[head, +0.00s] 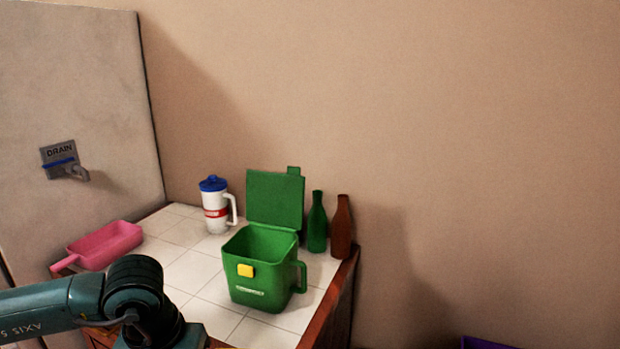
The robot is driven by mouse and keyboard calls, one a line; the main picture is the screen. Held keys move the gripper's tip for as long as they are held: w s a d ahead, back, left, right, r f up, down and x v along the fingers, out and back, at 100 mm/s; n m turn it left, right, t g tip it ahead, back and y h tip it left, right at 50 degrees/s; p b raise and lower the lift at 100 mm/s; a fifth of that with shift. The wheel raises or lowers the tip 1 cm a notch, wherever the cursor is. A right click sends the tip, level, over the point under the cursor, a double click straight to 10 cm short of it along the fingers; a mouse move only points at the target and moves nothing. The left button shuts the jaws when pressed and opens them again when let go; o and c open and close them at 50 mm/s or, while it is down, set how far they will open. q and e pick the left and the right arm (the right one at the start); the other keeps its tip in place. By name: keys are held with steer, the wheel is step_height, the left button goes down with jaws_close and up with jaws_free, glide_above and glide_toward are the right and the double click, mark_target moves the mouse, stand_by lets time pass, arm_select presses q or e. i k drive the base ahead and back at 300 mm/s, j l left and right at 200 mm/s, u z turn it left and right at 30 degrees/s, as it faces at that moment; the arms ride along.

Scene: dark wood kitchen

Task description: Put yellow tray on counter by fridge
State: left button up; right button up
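The white-tiled counter (192,262) with a wooden edge stands beside the grey fridge (75,120). No whole yellow tray shows. My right arm and gripper are out of view.
A pink scoop (105,245), a white jug with a blue lid (215,208), an open green container (262,268), a green bottle (317,225) and a brown bottle (341,230) stand on the counter. Bare tiles lie left of the container. A purple object (485,343) shows at lower right.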

mark_target(164, 262)
steer(key=j+z, duration=0.45)
steer(key=j, duration=0.4)
steer(key=i+j+z, duration=0.15)
steer(key=i, duration=0.4)
steer(key=j, duration=0.1)
